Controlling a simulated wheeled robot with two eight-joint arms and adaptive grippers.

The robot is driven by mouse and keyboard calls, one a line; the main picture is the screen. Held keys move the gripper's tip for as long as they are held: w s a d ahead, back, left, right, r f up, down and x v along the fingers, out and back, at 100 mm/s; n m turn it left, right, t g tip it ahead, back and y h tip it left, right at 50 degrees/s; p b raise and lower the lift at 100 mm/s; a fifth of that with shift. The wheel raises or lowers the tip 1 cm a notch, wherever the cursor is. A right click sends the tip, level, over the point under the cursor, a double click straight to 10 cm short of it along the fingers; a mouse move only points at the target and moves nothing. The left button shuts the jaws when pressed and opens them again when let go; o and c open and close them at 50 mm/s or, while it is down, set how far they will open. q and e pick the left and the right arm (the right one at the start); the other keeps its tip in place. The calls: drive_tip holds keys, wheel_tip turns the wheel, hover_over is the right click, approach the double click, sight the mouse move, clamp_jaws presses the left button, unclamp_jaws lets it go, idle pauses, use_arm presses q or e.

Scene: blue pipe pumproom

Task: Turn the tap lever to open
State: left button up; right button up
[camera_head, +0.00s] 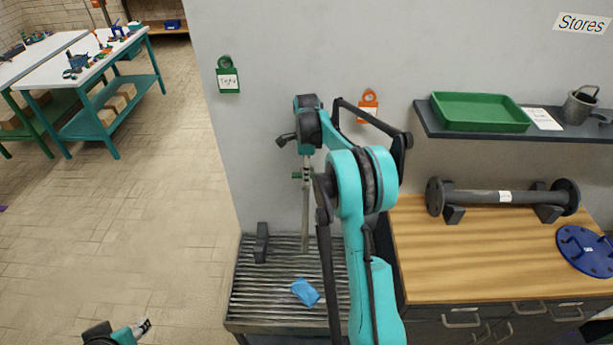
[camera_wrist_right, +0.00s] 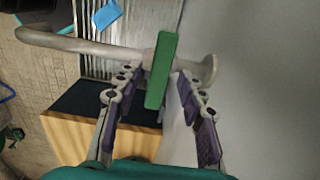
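The tap is a grey metal pipe on the wall with a bent spout (camera_wrist_right: 85,45) and a round wall flange (camera_wrist_right: 208,68). Its green lever (camera_wrist_right: 160,72) is a flat bar, and its edge shows small in the head view (camera_head: 296,175). My right gripper (camera_wrist_right: 162,78) is open, with one finger on each side of the lever; I cannot tell whether either touches it. In the head view my right arm hides part of the tap. My left gripper (camera_head: 143,327) is low at the bottom left, far from the tap, and its opening is unclear.
A slatted drain tray (camera_head: 280,315) with a blue cloth (camera_head: 306,292) lies below the tap. To the right are a wooden worktop (camera_head: 470,275), a flanged pipe (camera_head: 500,196) and a shelf with a green tray (camera_head: 480,112). Open floor (camera_head: 150,220) lies left.

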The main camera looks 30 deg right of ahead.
drive_tip(key=shift+f, duration=0.9)
clamp_jaws()
